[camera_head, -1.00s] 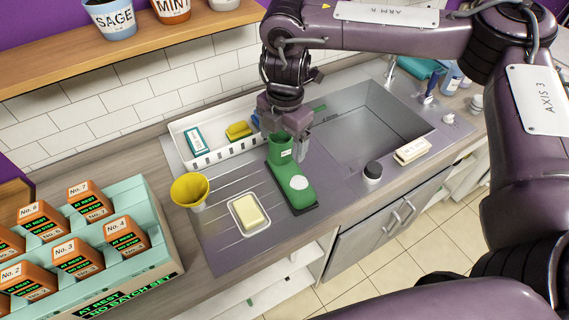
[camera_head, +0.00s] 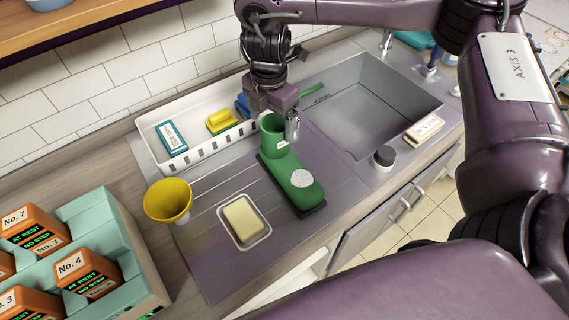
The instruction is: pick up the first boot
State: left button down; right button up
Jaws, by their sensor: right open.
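One green boot (camera_head: 288,172) with a dark sole and a pale round patch on its toe stands upright on the metal drainboard, left of the sink. Its open shaft top faces up, toward the back. My right gripper (camera_head: 274,122) points down at the shaft, with its jaws open around or just beside the shaft's upper edge. I cannot tell whether a finger touches the boot. My left gripper is not in view.
A yellow cup (camera_head: 168,202) and a dish with a pale block (camera_head: 243,220) are left of the boot. A white rack (camera_head: 207,152) stands behind. The sink (camera_head: 370,105), a dark-capped jar (camera_head: 384,157) and a labelled bar (camera_head: 424,128) are to the right. Orange boxes (camera_head: 85,272) fill the lower left.

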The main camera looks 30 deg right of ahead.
aim_at(273, 140)
jog(key=shift+s+f, duration=0.35)
jog(key=shift+f, duration=0.45)
jog(key=f+p, duration=0.1)
jog(key=f, duration=0.2)
jog(key=shift+s+f, duration=0.2)
jog(key=shift+f, duration=0.5)
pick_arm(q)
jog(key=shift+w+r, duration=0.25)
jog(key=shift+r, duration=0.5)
pick_arm(e)
jog(key=shift+a, duration=0.1)
jog(key=shift+c, duration=1.1)
grip_shut()
